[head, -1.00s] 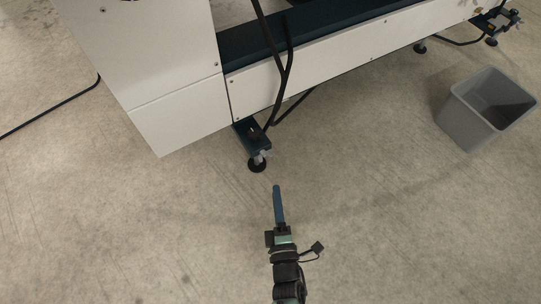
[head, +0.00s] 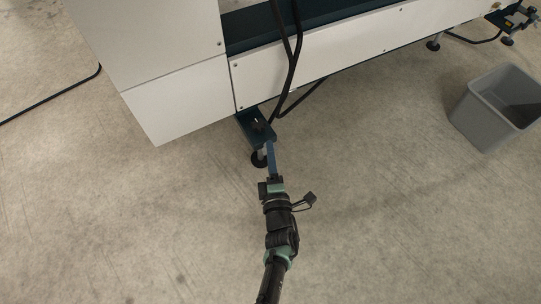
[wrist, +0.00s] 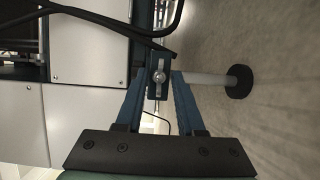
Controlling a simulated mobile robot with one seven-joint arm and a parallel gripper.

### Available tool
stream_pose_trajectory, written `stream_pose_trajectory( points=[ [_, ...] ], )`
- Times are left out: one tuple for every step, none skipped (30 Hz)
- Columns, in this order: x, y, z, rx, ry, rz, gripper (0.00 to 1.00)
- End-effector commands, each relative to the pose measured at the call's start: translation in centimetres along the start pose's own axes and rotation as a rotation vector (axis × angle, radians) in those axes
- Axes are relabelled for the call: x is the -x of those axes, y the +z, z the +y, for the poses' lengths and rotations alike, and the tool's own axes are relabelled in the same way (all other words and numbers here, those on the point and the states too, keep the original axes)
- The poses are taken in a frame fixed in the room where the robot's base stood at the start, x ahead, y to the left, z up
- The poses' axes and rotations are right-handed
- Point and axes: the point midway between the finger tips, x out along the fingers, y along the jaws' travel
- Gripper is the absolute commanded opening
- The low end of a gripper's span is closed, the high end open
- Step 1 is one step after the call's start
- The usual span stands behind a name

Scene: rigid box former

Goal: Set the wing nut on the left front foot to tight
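The left front foot (head: 258,159) is a round black pad on a short stem under the dark blue bracket (head: 254,124) at the machine's near corner. In the wrist view, its black pad (wrist: 238,82) and pale stem lie to the right. A small metal wing nut (wrist: 160,76) shows on the blue bracket there, framed between my fingertips. My gripper (head: 271,146) has long blue fingers that reach up to the foot. In the wrist view, my gripper (wrist: 160,74) is open, with a clear gap. I cannot tell whether a finger touches the nut. In the head view, the fingers hide it.
White machine panels (head: 185,100) rise just behind the bracket. Black cables (head: 289,65) hang close above the foot. A grey bin (head: 470,118) stands on the floor at right. Another foot (head: 433,45) is farther back. The floor around my arm is clear.

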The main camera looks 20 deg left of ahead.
Motion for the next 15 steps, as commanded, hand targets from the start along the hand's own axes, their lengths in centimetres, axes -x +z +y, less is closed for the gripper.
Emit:
stream_pose_trajectory(
  points=[
    [-0.11, 0.0, 0.0, 0.0, 0.0, 0.0, 0.38],
    [-0.12, 0.0, 0.02, 0.0, 0.0, 0.0, 0.38],
    [-0.13, 0.0, 0.04, 0.0, 0.0, 0.0, 0.38],
    [-0.12, 0.0, 0.05, 0.0, 0.0, 0.0, 0.38],
    [-0.11, 0.01, 0.05, 0.0, 0.0, 0.0, 0.38],
    [-0.11, 0.01, 0.05, 0.0, 0.0, 0.0, 0.38],
    [-0.1, 0.01, 0.05, 0.0, 0.0, 0.0, 0.38],
    [-0.1, 0.01, 0.05, 0.0, 0.0, 0.0, 0.34],
    [-0.09, 0.01, 0.05, 0.0, 0.0, 0.0, 0.27],
    [-0.09, 0.02, 0.04, 0.0, 0.0, 0.0, 0.21],
    [-0.08, 0.02, 0.04, 0.0, 0.0, 0.0, 0.16],
    [-0.08, 0.02, 0.04, 0.0, 0.0, 0.0, 0.09],
    [-0.08, 0.02, 0.04, -0.001, 0.0, -0.001, 0.03],
    [-0.07, 0.02, 0.04, -0.001, 0.0, 0.0, 0.0],
    [-0.07, 0.02, 0.04, -0.001, 0.0, -0.001, 0.0]
  ],
)
